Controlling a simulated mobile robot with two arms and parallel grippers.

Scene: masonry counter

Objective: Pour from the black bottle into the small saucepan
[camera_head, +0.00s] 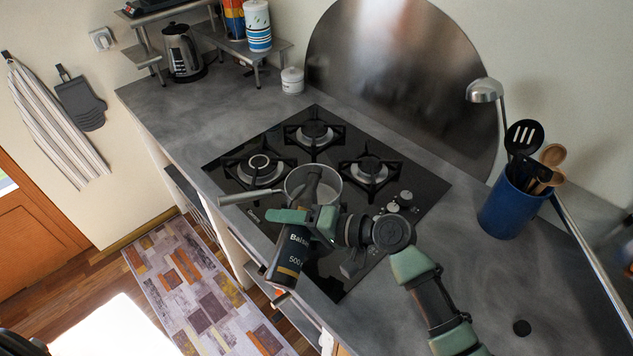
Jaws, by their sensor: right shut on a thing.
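The black bottle (289,258) has a pale-lettered label and is tilted. Its base points to the lower left, and its dark neck reaches up over the small saucepan. My right gripper (309,219) is shut around the bottle's upper body. The small saucepan (335,187) is light metal and sits at the near side of the hob, with its long handle (250,196) pointing left. The bottle neck and gripper hide part of the saucepan's inside and near wall. I cannot tell whether liquid is flowing. My left gripper is not in view.
The black gas hob (408,180) has several burners and knobs. A kettle (183,52) and a white lidded pot (292,80) stand at the back. The left counter is clear.

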